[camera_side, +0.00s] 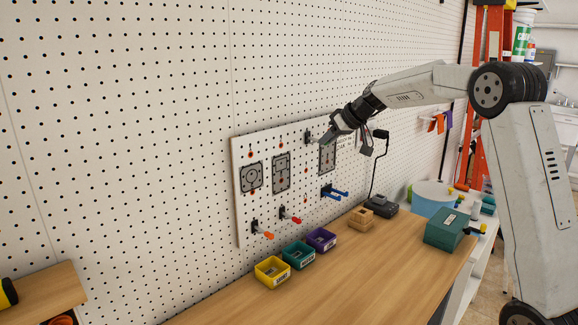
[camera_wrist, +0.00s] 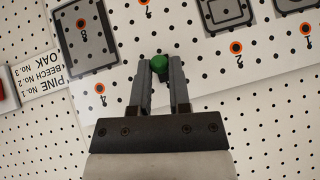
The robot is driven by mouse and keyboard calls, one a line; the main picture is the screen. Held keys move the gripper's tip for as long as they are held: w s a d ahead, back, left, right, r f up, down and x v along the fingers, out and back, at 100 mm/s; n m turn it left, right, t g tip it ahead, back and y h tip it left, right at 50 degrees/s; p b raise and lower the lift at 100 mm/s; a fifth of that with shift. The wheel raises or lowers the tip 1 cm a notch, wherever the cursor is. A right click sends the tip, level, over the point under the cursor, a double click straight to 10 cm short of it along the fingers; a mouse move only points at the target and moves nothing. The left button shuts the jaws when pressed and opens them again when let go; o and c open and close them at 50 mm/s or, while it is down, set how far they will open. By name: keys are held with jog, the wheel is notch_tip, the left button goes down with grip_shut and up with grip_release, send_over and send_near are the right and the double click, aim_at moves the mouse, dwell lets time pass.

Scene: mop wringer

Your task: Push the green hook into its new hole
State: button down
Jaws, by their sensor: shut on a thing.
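The green hook (camera_wrist: 159,63) shows in the wrist view as a round green end between my fingertips. My gripper (camera_wrist: 160,70) is shut on it, in front of the white panel (camera_wrist: 195,75). In the side view my gripper (camera_side: 330,138) is at the upper right part of the white panel (camera_side: 240,205), and the green end cannot be made out. A dark bracket (camera_side: 310,137) shows just left of the fingers. Whether the hook's peg is in a hole is hidden. Orange-ringed holes numbered 4 (camera_wrist: 101,88) and 2 (camera_wrist: 236,47) lie either side of the gripper.
Dark plates are on the panel, one with hole 8 (camera_wrist: 82,22). Orange (camera_side: 265,235), red (camera_side: 292,219) and blue (camera_side: 335,192) hooks stick out lower down. Yellow (camera_side: 272,271), teal (camera_side: 298,255) and purple (camera_side: 322,239) bins stand below on the bench. A black-stemmed stand (camera_side: 374,180) rises nearby.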

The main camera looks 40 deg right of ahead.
jog(key=shift+w, duration=0.1)
dwell(0.3)
jog(key=shift+c, duration=2.4)
grip_release()
jog(key=shift+v, duration=3.95)
jog(key=s+a+f+g, duration=0.2)
jog(key=s+a+f, duration=0.1)
jog(key=a+f, duration=0.4)
jog(key=s+a+f+g, duration=0.2)
jog(key=s+a+f, duration=0.1)
jog(key=a+f, duration=0.4)
jog(key=s+a+f+g+h, duration=0.1)
jog(key=s+a+f, duration=0.3)
jog(key=s+f, duration=0.2)
jog(key=s+a+f+g, duration=0.1)
jog(key=s+a+f, duration=0.4)
jog(key=s+f, duration=0.2)
jog(key=s, duration=0.2)
jog(key=shift+s+a+n+h, duration=0.25)
jog(key=shift+n+h, duration=0.15)
